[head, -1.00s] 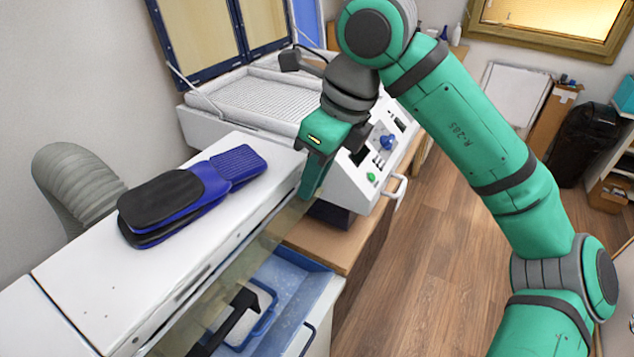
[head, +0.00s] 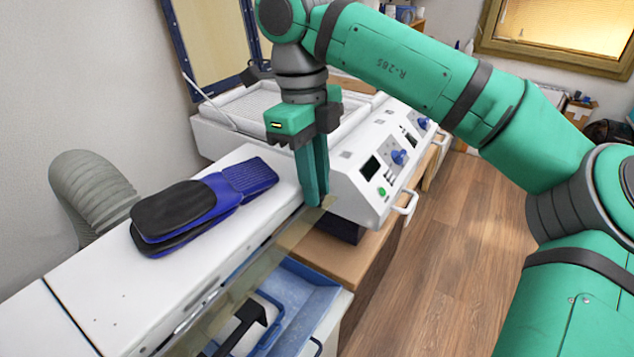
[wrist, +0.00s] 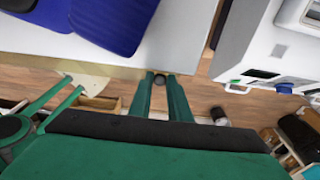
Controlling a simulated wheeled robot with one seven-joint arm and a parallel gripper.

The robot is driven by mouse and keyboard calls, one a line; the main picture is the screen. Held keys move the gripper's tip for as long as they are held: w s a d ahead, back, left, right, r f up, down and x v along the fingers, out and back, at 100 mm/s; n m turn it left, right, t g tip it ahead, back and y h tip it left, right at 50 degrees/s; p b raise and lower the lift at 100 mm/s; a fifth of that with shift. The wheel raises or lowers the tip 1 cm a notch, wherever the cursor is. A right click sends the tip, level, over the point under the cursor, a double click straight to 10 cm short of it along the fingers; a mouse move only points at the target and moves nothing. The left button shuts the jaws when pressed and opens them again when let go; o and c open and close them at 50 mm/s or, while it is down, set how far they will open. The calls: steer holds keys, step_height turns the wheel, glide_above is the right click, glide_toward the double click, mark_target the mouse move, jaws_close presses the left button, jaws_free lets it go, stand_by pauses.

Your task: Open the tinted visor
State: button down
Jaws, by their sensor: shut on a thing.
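The tinted visor (head: 258,264) is a see-through brownish panel along the front edge of the white machine (head: 100,287). It hangs down over the front opening in the head view. My gripper (head: 318,202) points down at the visor's far right end. In the wrist view its two green fingers (wrist: 160,84) are shut around a small dark round knob (wrist: 160,79) at the machine's front edge. The knob is hidden by the fingers in the head view.
Blue and black insole pads (head: 190,215) lie on the machine top. A white control unit (head: 375,165) with knobs and a handle stands close right of my gripper. A blue tray (head: 312,287) sits below the visor. Wooden floor (head: 440,270) is clear at right.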

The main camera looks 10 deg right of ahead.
steer(key=c, duration=1.7)
jaws_free()
steer(key=shift+w+a, duration=0.1)
steer(key=shift+o, duration=0.2)
step_height(320, 180, up, 7)
steer(key=shift+w+a+r, duration=0.2)
steer(key=shift+w+a, duration=0.1)
